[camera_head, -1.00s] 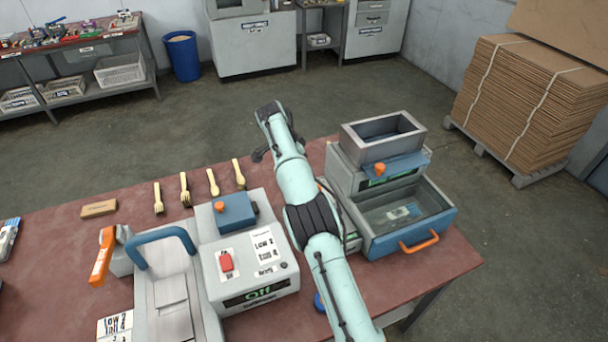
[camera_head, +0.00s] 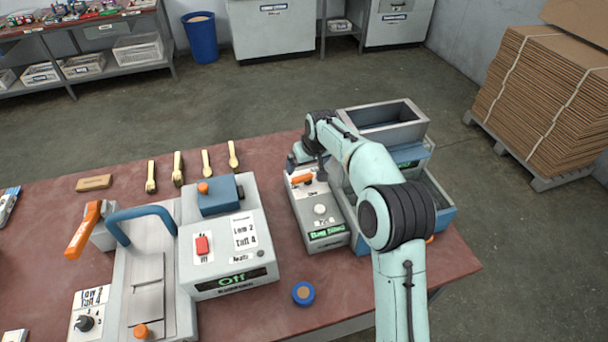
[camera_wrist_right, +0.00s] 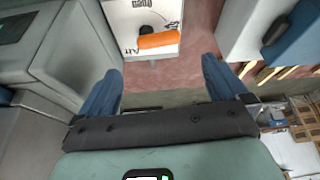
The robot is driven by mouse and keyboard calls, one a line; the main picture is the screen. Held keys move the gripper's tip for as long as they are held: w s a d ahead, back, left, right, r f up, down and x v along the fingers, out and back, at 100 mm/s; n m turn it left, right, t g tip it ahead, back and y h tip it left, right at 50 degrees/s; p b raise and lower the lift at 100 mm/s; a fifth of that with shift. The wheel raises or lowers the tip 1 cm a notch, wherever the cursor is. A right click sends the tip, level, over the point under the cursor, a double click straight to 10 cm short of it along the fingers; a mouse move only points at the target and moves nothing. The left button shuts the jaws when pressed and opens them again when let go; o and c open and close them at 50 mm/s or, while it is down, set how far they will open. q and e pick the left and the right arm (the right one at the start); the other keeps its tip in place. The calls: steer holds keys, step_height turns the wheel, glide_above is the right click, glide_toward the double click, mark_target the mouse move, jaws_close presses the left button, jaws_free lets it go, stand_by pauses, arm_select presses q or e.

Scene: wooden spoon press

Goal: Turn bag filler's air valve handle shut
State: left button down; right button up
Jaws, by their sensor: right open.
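The bag filler (camera_head: 325,238) is a grey box with a green-lit display, standing on the table right of centre. Its orange air valve handle (camera_head: 302,179) sits on the top panel near the far end. In the right wrist view the handle (camera_wrist_right: 158,39) lies nearly crosswise beside a black pivot, on a white panel marked "Air" and "Open". My right gripper (camera_head: 306,160) is above the far end of the box, close to the handle. Its two blue fingers (camera_wrist_right: 160,66) are spread and empty, with the handle ahead of the gap, apparently untouched. My left gripper is out of view.
A grey hopper (camera_head: 385,122) with a blue bin stands right of the filler, partly behind my arm. The sealer (camera_head: 228,245) with its "Off" display stands to the left. A blue round item (camera_head: 303,293) lies in front. Wooden cutlery (camera_head: 178,169) lies behind the sealer.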

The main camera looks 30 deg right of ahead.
mark_target(302, 176)
steer(key=x, duration=0.9)
steer(key=shift+f+p, duration=0.15)
steer(key=shift+p, duration=0.15)
